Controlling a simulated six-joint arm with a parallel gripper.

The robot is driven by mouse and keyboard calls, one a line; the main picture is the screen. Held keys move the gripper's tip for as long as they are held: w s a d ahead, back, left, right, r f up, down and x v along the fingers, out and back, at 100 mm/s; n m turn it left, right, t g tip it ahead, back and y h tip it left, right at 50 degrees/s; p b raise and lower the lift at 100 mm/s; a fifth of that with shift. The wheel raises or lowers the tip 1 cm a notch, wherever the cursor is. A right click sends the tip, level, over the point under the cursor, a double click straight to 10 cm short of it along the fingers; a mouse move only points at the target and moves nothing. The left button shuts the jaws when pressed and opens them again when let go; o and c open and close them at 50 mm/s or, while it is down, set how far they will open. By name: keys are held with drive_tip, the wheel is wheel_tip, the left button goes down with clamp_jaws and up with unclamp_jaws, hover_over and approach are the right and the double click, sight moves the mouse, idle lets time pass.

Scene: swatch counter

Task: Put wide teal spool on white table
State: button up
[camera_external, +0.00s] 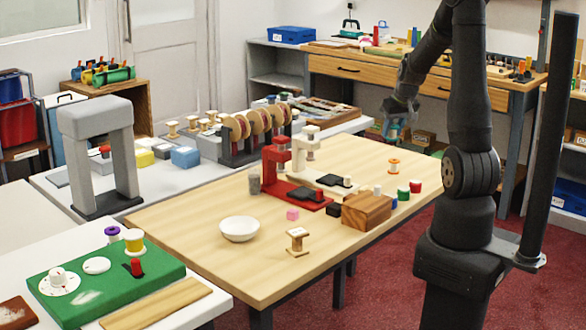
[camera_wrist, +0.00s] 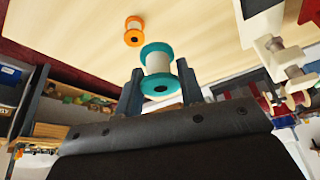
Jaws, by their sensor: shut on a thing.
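My gripper (camera_external: 396,112) is shut on a wide teal spool (camera_external: 391,131), high beyond the far right end of the wooden table. In the wrist view the spool (camera_wrist: 157,62) sits between the two fingers of my gripper (camera_wrist: 158,72), with teal flanges and a pale core. A white table (camera_external: 62,191) runs along the far left side of the wooden table, well to the left of my gripper. Another white-topped table (camera_external: 207,304) stands at the front left with a green board on it.
The wooden table (camera_external: 190,231) carries a white bowl (camera_external: 239,229), red and white machines, a wooden block (camera_external: 367,209) and an orange spool (camera_external: 393,165).

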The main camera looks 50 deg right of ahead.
wheel_tip(320, 180, down, 2)
drive_tip(key=shift+f, duration=0.1)
hover_over(353, 178)
wheel_tip(353, 178, down, 7)
drive_tip(key=shift+s+a+f, duration=0.1)
drive_tip(key=shift+a, duration=0.05)
drive_tip(key=shift+f, duration=1.9)
drive_tip(key=o, duration=0.5)
drive_tip(key=shift+f, duration=0.2)
drive_tip(key=o, duration=0.5)
drive_tip(key=shift+c, duration=0.2)
drive_tip(key=shift+r, duration=0.15)
drive_tip(key=v, duration=1.1)
drive_tip(key=shift+o, duration=0.4)
drive_tip(key=shift+s+r, duration=0.2)
drive_tip(key=shift+r, duration=0.35)
